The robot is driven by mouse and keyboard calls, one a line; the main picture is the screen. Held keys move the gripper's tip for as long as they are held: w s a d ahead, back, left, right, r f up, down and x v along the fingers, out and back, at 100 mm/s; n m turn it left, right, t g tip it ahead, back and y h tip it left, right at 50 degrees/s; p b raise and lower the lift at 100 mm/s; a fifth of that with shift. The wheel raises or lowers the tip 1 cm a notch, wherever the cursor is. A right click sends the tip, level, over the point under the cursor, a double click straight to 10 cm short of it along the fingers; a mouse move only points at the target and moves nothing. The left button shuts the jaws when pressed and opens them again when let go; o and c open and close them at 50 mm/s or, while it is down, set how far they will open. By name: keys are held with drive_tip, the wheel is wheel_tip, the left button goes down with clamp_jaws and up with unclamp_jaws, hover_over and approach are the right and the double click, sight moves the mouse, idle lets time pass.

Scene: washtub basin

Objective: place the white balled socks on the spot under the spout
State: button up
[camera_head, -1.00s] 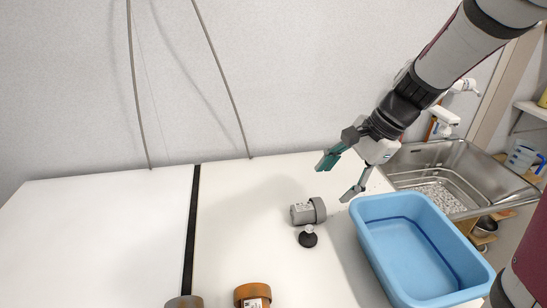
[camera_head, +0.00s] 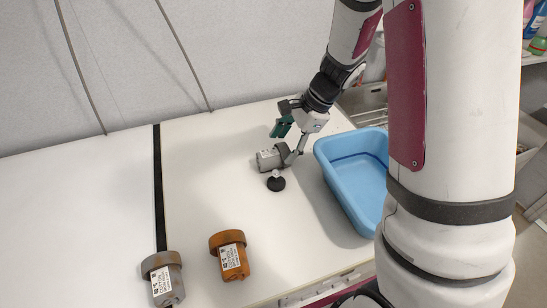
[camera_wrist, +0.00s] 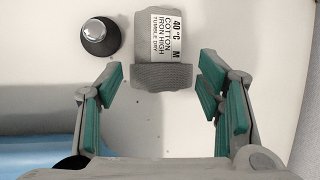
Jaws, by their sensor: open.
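A pale grey-white roll with a ribbed grey cuff and a printed care label, the likely white balled socks (camera_head: 268,159), lies on the white worktop. In the wrist view the same roll (camera_wrist: 160,50) points its cuff toward my gripper. My gripper (camera_head: 287,143) is open at the roll's cuff end. In the wrist view its teal pads (camera_wrist: 160,82) stand on either side of the cuff, with gaps showing. The spot under the spout cannot be made out; my arm covers much of the sink area (camera_head: 368,95).
A black knob-like piece with a shiny top (camera_head: 276,182) stands close beside the roll. A blue basin (camera_head: 350,190) is to the right, partly behind my arm. An orange roll (camera_head: 231,259) and a grey-brown roll (camera_head: 163,281) are at the front. The left worktop is clear.

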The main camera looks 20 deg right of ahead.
sight(280, 150)
drive_tip(key=x, duration=0.5)
drive_tip(key=shift+a, duration=0.1)
drive_tip(key=shift+c, duration=0.2)
drive_tip(key=c, duration=0.8)
drive_tip(key=shift+r, duration=0.1)
drive_tip(key=shift+c, duration=0.2)
